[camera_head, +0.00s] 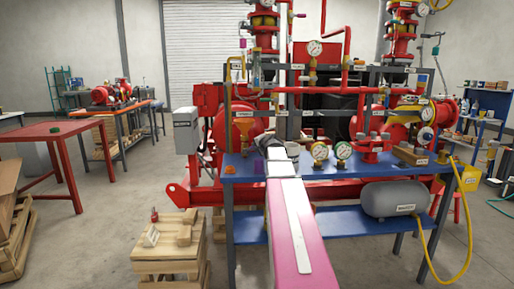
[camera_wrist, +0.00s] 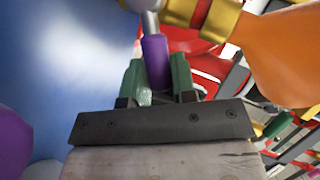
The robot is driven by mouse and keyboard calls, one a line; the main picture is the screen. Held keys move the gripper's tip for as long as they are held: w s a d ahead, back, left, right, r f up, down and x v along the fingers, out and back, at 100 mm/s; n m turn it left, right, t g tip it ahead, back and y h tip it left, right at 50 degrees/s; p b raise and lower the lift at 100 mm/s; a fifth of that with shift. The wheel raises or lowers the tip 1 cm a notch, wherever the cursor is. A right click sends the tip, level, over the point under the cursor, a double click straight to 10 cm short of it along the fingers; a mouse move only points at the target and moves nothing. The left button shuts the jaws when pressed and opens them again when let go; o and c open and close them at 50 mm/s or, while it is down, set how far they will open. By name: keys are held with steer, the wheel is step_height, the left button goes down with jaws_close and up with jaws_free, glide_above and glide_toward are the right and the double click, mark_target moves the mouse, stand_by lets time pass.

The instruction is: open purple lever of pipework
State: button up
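A purple lever (camera_wrist: 156,62) hangs from a grey stem (camera_wrist: 150,22) in the wrist view. Its free end lies between the two green fingers of my gripper (camera_wrist: 158,80). The fingers stand close against both sides of the lever, with no clear gap showing. In the head view my gripper (camera_head: 262,141) is at the pipework, above the left part of the blue bench (camera_head: 330,168). The lever is hidden there behind my arm and gripper.
A large orange body (camera_wrist: 275,50) with a brass collar (camera_wrist: 215,18) is close to the right of my gripper. A purple rounded thing (camera_wrist: 12,145) is at the lower left.

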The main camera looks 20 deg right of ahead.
jaws_close()
steer(key=shift+a+r, duration=0.1)
steer(key=shift+w+a+r+n+g+h, duration=0.15)
steer(key=shift+a+r+n+g+h, duration=0.35)
steer(key=shift+n, duration=0.4)
steer(key=shift+w+a+r+n+g+h, duration=0.15)
steer(key=shift+a+r+n+g+h, duration=0.25)
steer(key=shift+r+n+h, duration=0.35)
steer(key=shift+f, duration=0.1)
steer(key=o, duration=0.5)
jaws_free()
steer(key=shift+o, duration=0.2)
